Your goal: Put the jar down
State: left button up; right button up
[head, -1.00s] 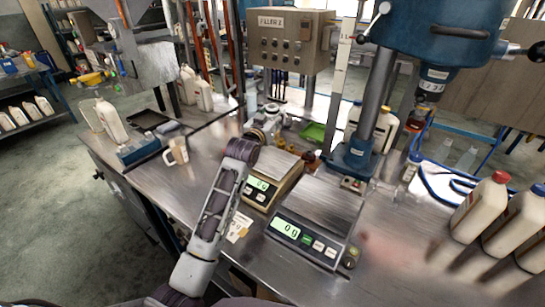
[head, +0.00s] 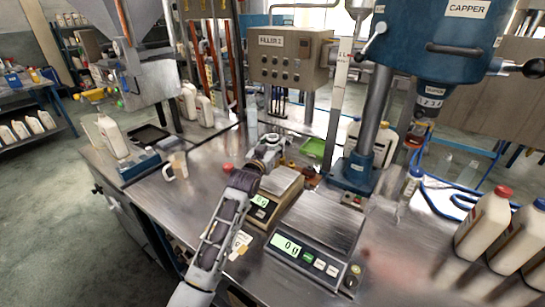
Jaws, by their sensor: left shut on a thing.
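My left gripper (head: 270,148) is at the far end of my left arm, just behind the smaller scale (head: 284,182). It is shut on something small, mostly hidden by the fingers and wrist. I cannot make out the jar's shape there, or whether it touches the table. The steel table (head: 203,195) lies under it. My right gripper is not in view.
A larger scale (head: 330,222) reading 0 g stands in front. A beige mug (head: 178,165) and a red item (head: 228,168) sit to the left. The blue capper (head: 352,172) and white bottles (head: 483,225) stand right.

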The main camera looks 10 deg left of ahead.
pick_arm(q)
jog(key=shift+f, duration=2.3)
jog(key=shift+f, duration=0.1)
jog(key=o, duration=1.3)
jog(key=shift+s+a, duration=0.35)
jog(key=shift+s, duration=1.65)
jog(key=shift+s+a, duration=0.3)
jog(key=shift+s, duration=1.65)
jog(key=shift+s+a, duration=0.35)
jog(key=shift+s, duration=1.65)
